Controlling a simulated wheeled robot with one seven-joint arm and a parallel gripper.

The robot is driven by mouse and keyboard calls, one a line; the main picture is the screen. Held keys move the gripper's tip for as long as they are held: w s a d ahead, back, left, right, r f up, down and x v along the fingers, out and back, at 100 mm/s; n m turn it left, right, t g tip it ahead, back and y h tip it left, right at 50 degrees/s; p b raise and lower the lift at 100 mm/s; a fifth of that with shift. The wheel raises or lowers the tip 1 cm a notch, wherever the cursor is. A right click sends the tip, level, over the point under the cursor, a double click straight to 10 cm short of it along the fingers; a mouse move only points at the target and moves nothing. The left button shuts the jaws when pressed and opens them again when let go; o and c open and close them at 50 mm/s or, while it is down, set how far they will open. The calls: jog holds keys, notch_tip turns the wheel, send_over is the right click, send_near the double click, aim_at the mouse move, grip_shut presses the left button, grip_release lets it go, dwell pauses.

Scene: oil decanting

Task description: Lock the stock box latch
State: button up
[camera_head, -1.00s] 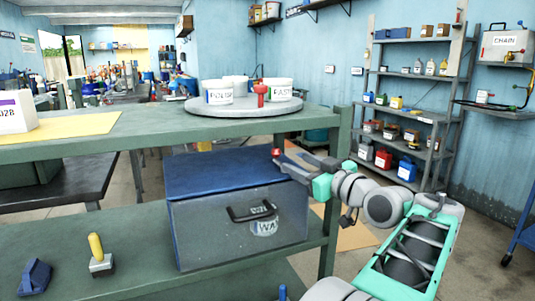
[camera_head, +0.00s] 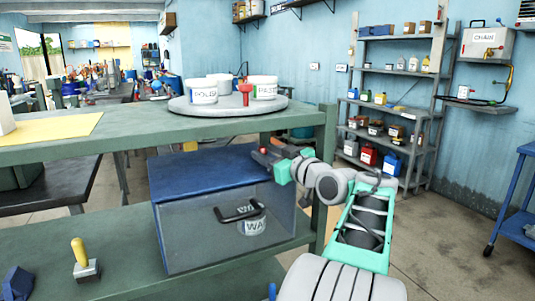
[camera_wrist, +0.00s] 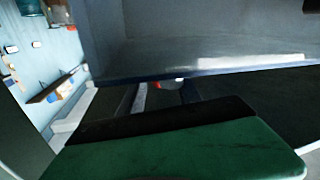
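The stock box (camera_head: 207,172) stands on the lower shelf, with a blue top, a greyish see-through front and a black handle (camera_head: 240,211). A labelled tin (camera_head: 252,227) shows through the front. My gripper (camera_head: 262,159) is at the box's upper right edge, beside a small red part (camera_head: 262,150) that may be the latch; I cannot tell if they touch. In the wrist view, two dark fingers (camera_wrist: 160,97) stand apart, with a small red and white part (camera_wrist: 168,84) between them, under a large grey-blue panel (camera_wrist: 200,40). The latch's state is not clear.
The green bench top (camera_head: 130,128) lies just above the box, with a round tray (camera_head: 227,109) of white tubs and a bench post (camera_head: 324,180) close by my arm. A yellow-handled tool (camera_head: 82,258) stands on the lower shelf. Shelving stands at right.

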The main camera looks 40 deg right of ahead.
grip_shut()
dwell(1.1)
